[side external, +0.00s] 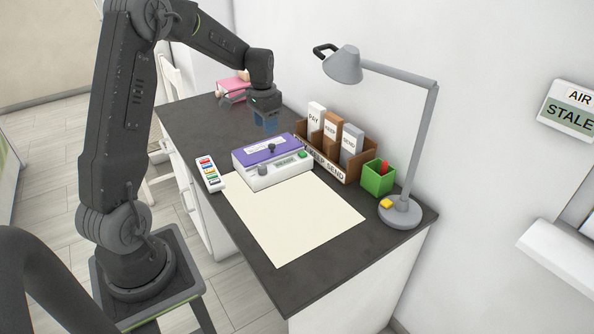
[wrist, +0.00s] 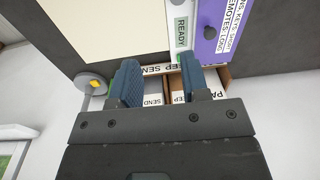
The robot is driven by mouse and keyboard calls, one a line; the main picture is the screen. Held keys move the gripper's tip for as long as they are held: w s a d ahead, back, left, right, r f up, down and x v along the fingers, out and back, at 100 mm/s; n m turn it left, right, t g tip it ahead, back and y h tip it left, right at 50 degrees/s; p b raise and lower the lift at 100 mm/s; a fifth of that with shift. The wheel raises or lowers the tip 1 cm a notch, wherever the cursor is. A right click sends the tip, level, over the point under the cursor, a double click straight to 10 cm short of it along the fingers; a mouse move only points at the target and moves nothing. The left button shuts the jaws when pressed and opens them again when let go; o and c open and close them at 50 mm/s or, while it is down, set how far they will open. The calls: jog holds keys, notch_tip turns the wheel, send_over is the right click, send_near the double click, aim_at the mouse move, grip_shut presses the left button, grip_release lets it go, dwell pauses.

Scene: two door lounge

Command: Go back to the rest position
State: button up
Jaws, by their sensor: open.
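My gripper (side external: 266,124) hangs above the back part of the dark desk (side external: 300,262), fingers pointing down, near the purple-topped device. In the wrist view its two blue fingers (wrist: 165,86) are apart with nothing held between them. My arm reaches over from the stand on the left.
On the desk are a white device with a purple top (side external: 272,160), a cardboard sorter (side external: 340,155) with labelled cards, a green cup (side external: 378,178), a grey lamp (side external: 400,212), a remote (side external: 208,174), a cream sheet (side external: 292,217) and a pink item (side external: 233,86). The front desk corner is bare.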

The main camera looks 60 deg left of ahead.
jog(key=s+d+r+t, duration=0.1)
jog(key=s+d+r, duration=0.2)
jog(key=d+r, duration=0.35)
jog(key=s+d+r+t, duration=0.1)
jog(key=s+d+r, duration=0.25)
jog(key=d, duration=0.55)
jog(key=s+d+r+t, duration=0.2)
jog(key=s+d+t, duration=0.1)
jog(key=s+d, duration=0.8)
jog(key=shift+s+d+h, duration=0.3)
jog(key=shift+s+d, duration=0.1)
jog(key=shift+s, duration=0.7)
